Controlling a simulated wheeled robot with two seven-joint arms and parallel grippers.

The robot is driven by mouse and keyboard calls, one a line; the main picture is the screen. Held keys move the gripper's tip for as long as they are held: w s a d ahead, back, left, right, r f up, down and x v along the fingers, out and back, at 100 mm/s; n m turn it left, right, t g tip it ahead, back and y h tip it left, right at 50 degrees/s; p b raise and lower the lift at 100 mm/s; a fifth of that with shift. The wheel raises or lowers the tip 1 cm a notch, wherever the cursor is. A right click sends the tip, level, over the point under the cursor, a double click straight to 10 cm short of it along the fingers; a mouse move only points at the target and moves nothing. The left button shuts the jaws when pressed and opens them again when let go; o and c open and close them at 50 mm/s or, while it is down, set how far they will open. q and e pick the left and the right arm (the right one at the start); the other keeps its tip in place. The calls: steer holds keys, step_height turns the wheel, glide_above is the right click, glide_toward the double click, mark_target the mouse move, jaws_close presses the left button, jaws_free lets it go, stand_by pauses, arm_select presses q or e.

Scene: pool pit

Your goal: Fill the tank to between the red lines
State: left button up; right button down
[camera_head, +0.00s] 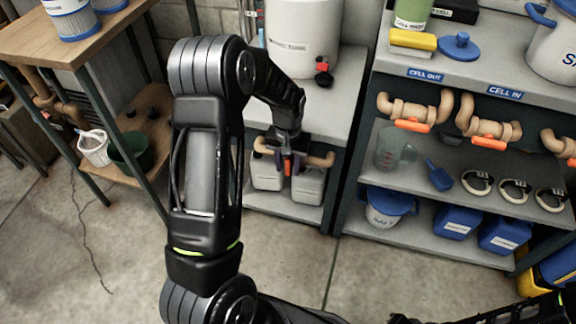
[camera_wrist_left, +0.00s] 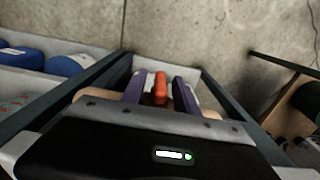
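The white tank (camera_head: 303,35) stands on the grey bench at the top middle, its top cut off by the frame. No red lines can be made out on it. Below the bench top a tan pipe (camera_head: 318,160) runs across, partly hidden by my left gripper. My left gripper (camera_head: 290,165) points down at this pipe. In the left wrist view its two purple fingers stand on either side of an orange-red valve handle (camera_wrist_left: 160,88), with a small gap on each side. Dark parts of my right arm show at the bottom right; its fingers cannot be made out.
White jugs (camera_head: 308,186) stand on the shelf below the pipe. The right-hand rack has tan pipes with orange handles (camera_head: 488,142), a clear jug (camera_head: 391,148), a blue scoop (camera_head: 439,175) and blue containers (camera_head: 455,222). A wooden table (camera_head: 60,38) is at left. The concrete floor in front is clear.

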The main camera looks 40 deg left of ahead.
arm_select(q)
jaws_close()
stand_by(0.3)
steer(key=shift+a+h, duration=0.1)
steer(key=shift+h, duration=0.2)
steer(key=shift+t+h+b, duration=0.3)
steer(key=shift+h+b, duration=0.05)
steer(key=shift+h, duration=0.15)
steer(key=shift+a+f+t+h+b, duration=0.2)
steer(key=shift+t+h+b, duration=0.1)
steer(key=shift+h+b, duration=0.5)
steer(key=shift+t+h+b, duration=0.3)
steer(key=shift+h+b, duration=0.25)
steer(key=shift+h, duration=0.35)
steer(key=shift+r+h+b, duration=0.15)
steer(key=shift+h+b, duration=0.15)
steer(key=shift+h, duration=0.1)
steer(key=shift+d, duration=0.1)
